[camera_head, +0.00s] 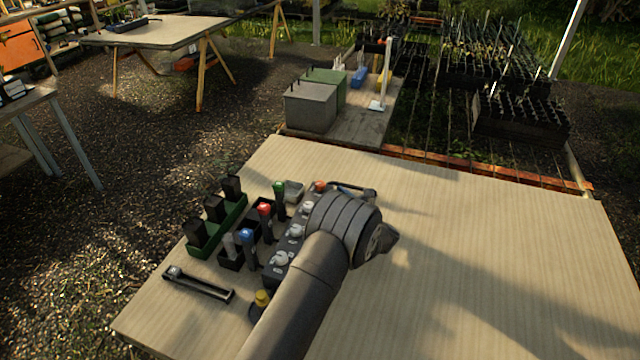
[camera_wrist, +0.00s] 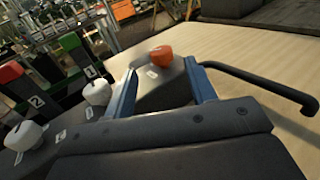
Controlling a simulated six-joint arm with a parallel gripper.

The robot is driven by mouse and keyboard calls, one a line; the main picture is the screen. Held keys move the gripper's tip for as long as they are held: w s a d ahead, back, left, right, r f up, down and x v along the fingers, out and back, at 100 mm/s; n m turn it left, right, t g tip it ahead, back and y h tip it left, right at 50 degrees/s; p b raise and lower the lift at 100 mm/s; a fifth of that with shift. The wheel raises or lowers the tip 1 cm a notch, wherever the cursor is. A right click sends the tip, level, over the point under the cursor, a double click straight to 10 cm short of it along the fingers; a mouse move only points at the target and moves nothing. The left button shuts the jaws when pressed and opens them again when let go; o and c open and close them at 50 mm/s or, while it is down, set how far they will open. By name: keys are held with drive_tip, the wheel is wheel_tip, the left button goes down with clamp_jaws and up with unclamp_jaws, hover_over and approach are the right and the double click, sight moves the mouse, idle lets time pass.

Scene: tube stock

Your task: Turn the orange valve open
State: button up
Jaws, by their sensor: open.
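The orange valve (camera_wrist: 161,55) is a small knob on top of the far end of a dark manifold block in the wrist view. It also shows in the head view (camera_head: 320,186), just beyond my arm. My gripper (camera_wrist: 165,78) is open, with its two blue-lined fingers apart. In the wrist picture the valve appears between and just beyond the fingertips; I cannot tell whether they touch it. White valves (camera_wrist: 97,92) sit along the same block, nearer and to the left.
A dark bent pipe (camera_wrist: 265,85) runs to the right from the block's end. Tubes with coloured caps, such as a red one (camera_head: 264,210), stand in racks left of the block. A black bar-shaped tool (camera_head: 198,284) lies front left. The table's right side is clear.

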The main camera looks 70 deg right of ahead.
sight(323, 186)
drive_tip(key=x, duration=0.8)
drive_tip(key=shift+c, duration=0.2)
